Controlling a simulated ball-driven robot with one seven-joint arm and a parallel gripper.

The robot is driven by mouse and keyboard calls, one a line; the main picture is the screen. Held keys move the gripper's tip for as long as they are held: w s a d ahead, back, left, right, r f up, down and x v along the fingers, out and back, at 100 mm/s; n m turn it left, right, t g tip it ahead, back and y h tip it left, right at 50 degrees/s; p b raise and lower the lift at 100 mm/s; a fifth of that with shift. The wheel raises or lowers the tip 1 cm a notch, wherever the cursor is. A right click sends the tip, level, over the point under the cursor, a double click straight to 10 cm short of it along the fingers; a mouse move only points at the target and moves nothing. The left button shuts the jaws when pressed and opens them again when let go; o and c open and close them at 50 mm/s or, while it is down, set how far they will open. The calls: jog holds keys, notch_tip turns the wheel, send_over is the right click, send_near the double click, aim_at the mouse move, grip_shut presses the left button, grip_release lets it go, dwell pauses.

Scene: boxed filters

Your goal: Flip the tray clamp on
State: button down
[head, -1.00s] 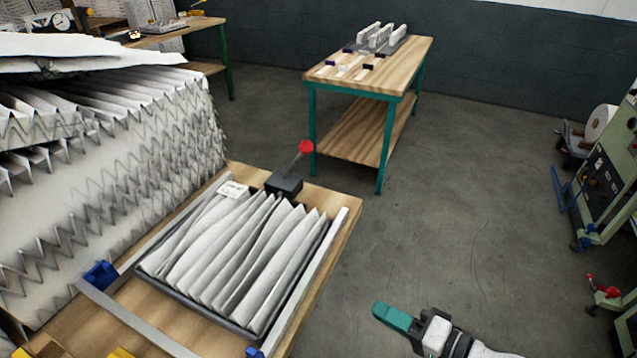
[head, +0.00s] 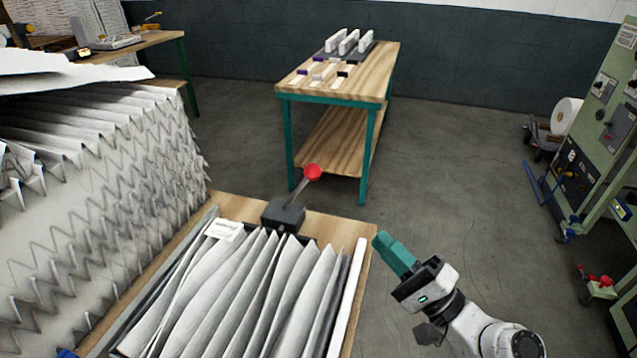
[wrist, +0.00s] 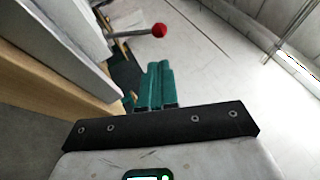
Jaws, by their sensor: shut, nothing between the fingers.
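The tray clamp is a dark block (head: 284,215) with a lever ending in a red knob (head: 312,172). It stands on the wooden bench at the far end of the tray, with the lever tilted up to the right. The tray (head: 347,300) holds white pleated filter sheets (head: 230,295). My gripper (head: 380,240) has teal fingers, shut and empty, right of the bench's right edge and apart from the lever. In the wrist view the fingers (wrist: 156,75) point toward the red knob (wrist: 159,30), which shows just beyond their tips.
A large stack of pleated white material (head: 90,190) rises at the left. A wooden table with green legs (head: 350,85) stands behind, holding small blocks. Green machinery (head: 600,140) is at the right. Open floor (head: 450,190) lies between.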

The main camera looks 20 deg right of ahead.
jog(key=shift+w, duration=0.1)
jog(key=p, duration=0.5)
send_near(318, 178)
jog(key=shift+x, duration=3.45)
jog(key=shift+w+r, duration=0.1)
